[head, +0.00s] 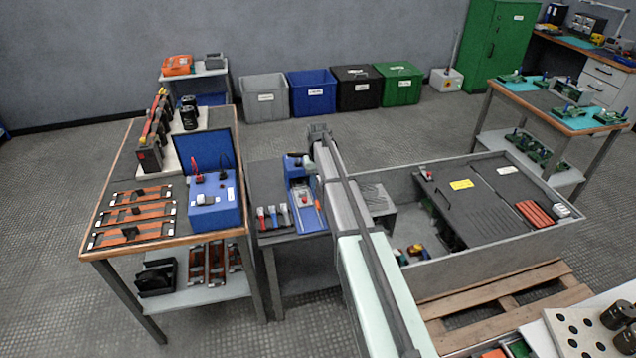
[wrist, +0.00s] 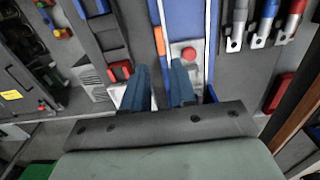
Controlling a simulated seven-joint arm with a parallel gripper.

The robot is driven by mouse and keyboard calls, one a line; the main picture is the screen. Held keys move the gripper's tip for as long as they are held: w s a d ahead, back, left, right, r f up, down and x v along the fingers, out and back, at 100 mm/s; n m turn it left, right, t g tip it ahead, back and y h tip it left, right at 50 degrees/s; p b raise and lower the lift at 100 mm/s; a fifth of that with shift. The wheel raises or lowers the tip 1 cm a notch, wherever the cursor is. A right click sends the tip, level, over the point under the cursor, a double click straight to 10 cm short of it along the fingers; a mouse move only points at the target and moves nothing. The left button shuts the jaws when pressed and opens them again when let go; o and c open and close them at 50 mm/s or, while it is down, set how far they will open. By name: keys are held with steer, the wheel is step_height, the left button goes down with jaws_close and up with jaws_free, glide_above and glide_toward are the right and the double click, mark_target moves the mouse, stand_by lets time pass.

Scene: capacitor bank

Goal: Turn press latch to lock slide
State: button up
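The blue press (head: 304,206) stands on a small grey table in the head view, with a red knob on a pale plate along its middle. In the wrist view the red knob (wrist: 190,53) and the blue bed (wrist: 183,16) show just beyond my fingers. I cannot make out for certain which part is the latch; an orange-red piece (wrist: 160,41) lies along the bed's left side. My gripper (wrist: 158,72) is over the press, its two blue fingers apart with nothing seen between them. In the head view my arm hides the fingers.
Several coloured-handled tools (head: 272,216) lie left of the press; they show at upper right in the wrist view (wrist: 262,25). A blue box (head: 213,203) stands on the wooden-edged bench to the left. A large grey bin (head: 452,284) with dark lids is to the right.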

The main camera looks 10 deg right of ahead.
mark_target(318, 203)
steer(key=shift+f, duration=4.4)
jaws_close()
